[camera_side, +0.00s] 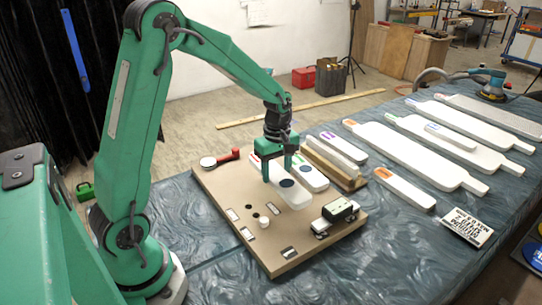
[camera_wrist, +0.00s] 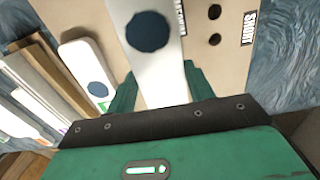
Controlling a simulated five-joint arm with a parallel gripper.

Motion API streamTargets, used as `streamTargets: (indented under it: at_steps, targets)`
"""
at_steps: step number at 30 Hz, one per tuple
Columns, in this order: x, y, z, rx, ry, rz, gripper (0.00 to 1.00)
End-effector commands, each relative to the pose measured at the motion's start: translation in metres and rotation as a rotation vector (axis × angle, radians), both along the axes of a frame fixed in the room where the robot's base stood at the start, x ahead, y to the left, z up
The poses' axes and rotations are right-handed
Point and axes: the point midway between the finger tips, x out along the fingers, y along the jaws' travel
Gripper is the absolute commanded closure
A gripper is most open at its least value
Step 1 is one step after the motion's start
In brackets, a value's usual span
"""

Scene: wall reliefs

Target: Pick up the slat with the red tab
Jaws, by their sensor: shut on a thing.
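My gripper (camera_side: 277,168) points down over the tan board and is shut on a white slat (camera_side: 295,197) with a dark blue round spot. A small red patch shows at the slat's far end, partly behind my fingers. In the wrist view the slat (camera_wrist: 160,70) runs between the green fingers of my gripper (camera_wrist: 160,88), and its tab end is hidden. I cannot tell for sure whether the slat touches the board. A second white slat (camera_side: 317,181) with a blue spot lies close beside it, and it also shows in the wrist view (camera_wrist: 82,62).
The tan board (camera_side: 225,195) carries a red-handled tool (camera_side: 222,159), a wooden rack (camera_side: 335,170) with upright white slats, and a small dark-and-white device (camera_side: 336,212). More white slats (camera_side: 405,188) and long panels (camera_side: 415,155) lie to the right.

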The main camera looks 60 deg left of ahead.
Motion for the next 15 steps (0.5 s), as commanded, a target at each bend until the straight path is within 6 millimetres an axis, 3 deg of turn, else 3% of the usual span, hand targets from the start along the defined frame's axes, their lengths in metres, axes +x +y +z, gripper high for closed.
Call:
streamTargets:
  at_steps: [9, 15]
  targets:
    - [-0.014, -0.055, 0.035, 0.001, -0.004, -0.004, 0.75]
    - [-0.021, -0.077, 0.048, 0.0, -0.003, -0.002, 0.75]
